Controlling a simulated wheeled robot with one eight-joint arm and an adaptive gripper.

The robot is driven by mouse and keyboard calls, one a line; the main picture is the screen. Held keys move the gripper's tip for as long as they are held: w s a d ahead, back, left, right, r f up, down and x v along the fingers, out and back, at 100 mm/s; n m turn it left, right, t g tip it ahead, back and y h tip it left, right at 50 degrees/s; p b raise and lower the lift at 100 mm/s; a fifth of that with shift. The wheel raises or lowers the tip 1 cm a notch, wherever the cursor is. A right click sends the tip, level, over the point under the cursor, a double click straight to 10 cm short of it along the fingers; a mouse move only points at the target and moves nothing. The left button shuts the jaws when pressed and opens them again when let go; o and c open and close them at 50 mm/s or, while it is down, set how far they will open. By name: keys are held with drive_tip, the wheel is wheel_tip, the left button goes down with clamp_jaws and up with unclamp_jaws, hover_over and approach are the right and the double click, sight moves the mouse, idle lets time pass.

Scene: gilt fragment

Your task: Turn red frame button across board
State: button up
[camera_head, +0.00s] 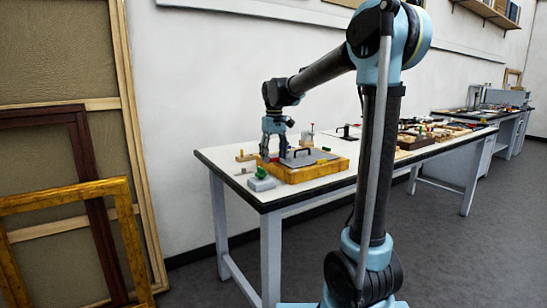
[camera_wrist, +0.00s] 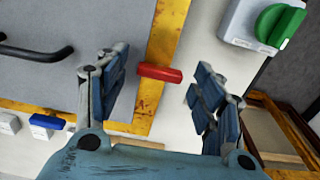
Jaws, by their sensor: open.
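The red button (camera_wrist: 160,74) is a short bar on the gold frame (camera_wrist: 168,40), seen in the wrist view. It lies crosswise over the frame's narrow side, its left end near the grey board (camera_wrist: 110,25) and its right end toward the white tabletop. My gripper (camera_wrist: 155,90) is open, with one finger on each side of the red button and a gap on both sides. In the head view my gripper (camera_head: 275,153) points down at the left end of the gold frame (camera_head: 318,172); the grey board (camera_head: 306,158) lies inside it.
A black handle (camera_wrist: 35,52) stands up from the board. A grey block with a green knob (camera_wrist: 278,25) is close by on the table (camera_head: 230,160). Tools and trays (camera_head: 425,133) lie farther along the bench.

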wheel_tip(320, 180, up, 12)
idle(0.6)
drive_tip(key=shift+d+f, duration=0.1)
drive_tip(key=s+d+f+m+t, duration=0.1)
drive_tip(key=s+d+f+m, duration=0.1)
drive_tip(key=s+d+f, duration=0.85)
drive_tip(key=s+d+f+m+t, duration=0.1)
drive_tip(key=s+d+f+m, duration=0.2)
drive_tip(key=s+d+f, duration=0.75)
drive_tip(key=s+f+m, duration=0.1)
drive_tip(key=s+f, duration=0.8)
drive_tip(key=s, duration=0.1)
drive_tip(key=shift+s+f+m, duration=0.25)
drive_tip(key=shift+s+m, duration=0.1)
drive_tip(key=shift+m, duration=0.05)
